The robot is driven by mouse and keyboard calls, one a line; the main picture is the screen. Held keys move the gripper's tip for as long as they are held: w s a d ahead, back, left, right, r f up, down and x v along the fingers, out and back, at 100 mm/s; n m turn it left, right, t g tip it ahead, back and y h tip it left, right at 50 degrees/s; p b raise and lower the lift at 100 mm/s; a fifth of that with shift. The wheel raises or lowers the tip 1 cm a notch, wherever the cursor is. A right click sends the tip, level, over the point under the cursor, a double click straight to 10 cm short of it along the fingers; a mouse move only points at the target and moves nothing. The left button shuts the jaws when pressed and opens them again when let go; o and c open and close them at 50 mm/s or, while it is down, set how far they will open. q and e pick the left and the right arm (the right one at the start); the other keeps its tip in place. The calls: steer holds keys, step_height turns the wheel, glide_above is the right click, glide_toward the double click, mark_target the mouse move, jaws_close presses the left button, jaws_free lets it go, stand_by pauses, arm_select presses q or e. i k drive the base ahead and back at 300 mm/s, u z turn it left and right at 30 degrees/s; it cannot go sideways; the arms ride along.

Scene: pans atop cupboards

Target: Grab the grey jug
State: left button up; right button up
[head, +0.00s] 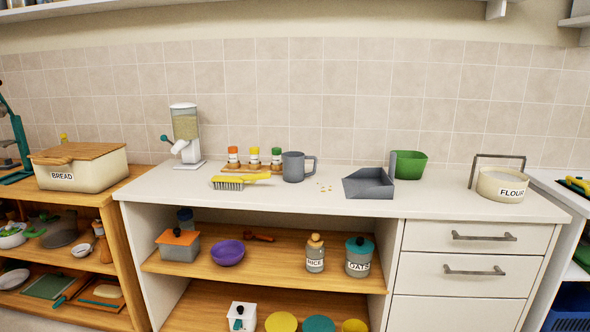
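The grey jug (293,167) stands upright on the white countertop (330,210), left of the middle of its back part. Its handle points to the right. Nothing covers it. Neither of my grippers shows in the head view.
A yellow brush (240,181) lies left of the jug, with small spice jars (254,158) on a rack behind. Crumbs lie right of it, then a grey dustpan (369,184) and a green bin (408,164). A dispenser (185,135) stands left and a flour container (501,186) right. The counter's front strip is clear.

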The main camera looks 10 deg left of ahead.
mark_target(293, 161)
steer(key=u, duration=0.45)
steer(key=k, duration=0.5)
steer(key=u, duration=1.35)
steer(key=i, duration=2.35)
steer(key=z, duration=0.7)
